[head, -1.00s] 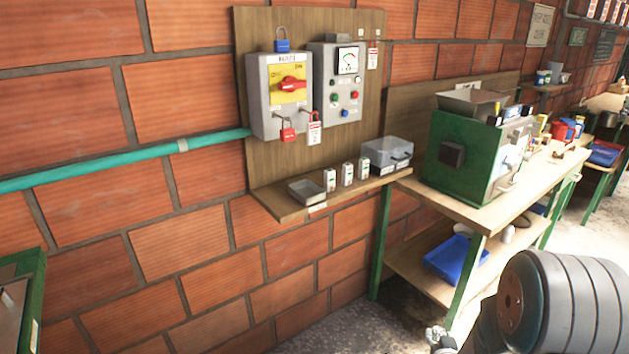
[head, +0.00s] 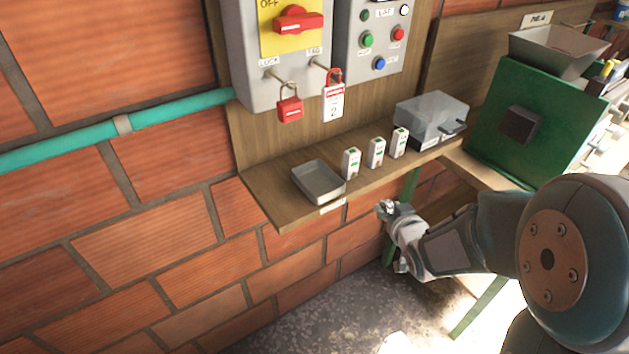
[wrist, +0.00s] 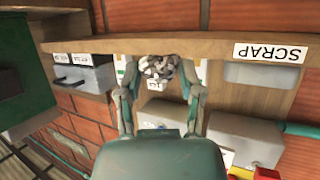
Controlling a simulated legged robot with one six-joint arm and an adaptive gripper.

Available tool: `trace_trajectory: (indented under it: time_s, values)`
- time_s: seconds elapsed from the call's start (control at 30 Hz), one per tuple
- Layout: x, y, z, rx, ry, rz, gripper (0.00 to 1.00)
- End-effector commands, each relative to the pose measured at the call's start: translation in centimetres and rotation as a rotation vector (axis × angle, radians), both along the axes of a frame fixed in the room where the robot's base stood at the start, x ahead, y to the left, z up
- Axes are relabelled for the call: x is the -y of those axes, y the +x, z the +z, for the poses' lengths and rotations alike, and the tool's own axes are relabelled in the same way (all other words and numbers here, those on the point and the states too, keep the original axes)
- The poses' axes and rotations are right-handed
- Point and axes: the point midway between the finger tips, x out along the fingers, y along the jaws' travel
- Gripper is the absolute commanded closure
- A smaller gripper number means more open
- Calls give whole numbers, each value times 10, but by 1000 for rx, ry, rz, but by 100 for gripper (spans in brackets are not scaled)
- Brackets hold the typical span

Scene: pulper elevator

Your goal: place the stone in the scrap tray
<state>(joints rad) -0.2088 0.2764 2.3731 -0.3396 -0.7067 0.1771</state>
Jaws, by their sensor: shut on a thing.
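The stone (wrist: 157,65) is a speckled grey-and-white lump between the fingertips of my gripper (wrist: 158,78), seen in the wrist view. My gripper is shut on it. In the head view my gripper (head: 391,238) is in front of the wooden shelf, right of the scrap tray and near the shelf's front edge. The scrap tray (head: 318,184) is a shallow grey metal tray at the shelf's left end and looks empty. In the wrist view, which is upside down, the tray (wrist: 262,75) shows at the right beside the SCRAP label (wrist: 270,53).
Several small white labelled units (head: 376,153) stand right of the tray, then a clear-lidded box (head: 431,118). A red padlock (head: 290,108) and tag (head: 334,101) hang above the shelf. A green machine (head: 530,125) stands at the right. The floor in front is clear.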

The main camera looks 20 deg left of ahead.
Motion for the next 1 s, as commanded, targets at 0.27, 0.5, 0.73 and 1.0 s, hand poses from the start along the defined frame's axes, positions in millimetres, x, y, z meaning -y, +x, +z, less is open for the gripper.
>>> trace_trajectory:
  time_s: [0.27, 0.5, 0.73, 1.0]
  values:
    - [-104, -71, 98, 13, -3, 322, 99]
    - [-135, -114, 145, 2, -7, 419, 99]
    - [-137, -108, 145, -8, -4, 426, 99]
    - [-150, -61, 123, -8, -4, 425, 99]
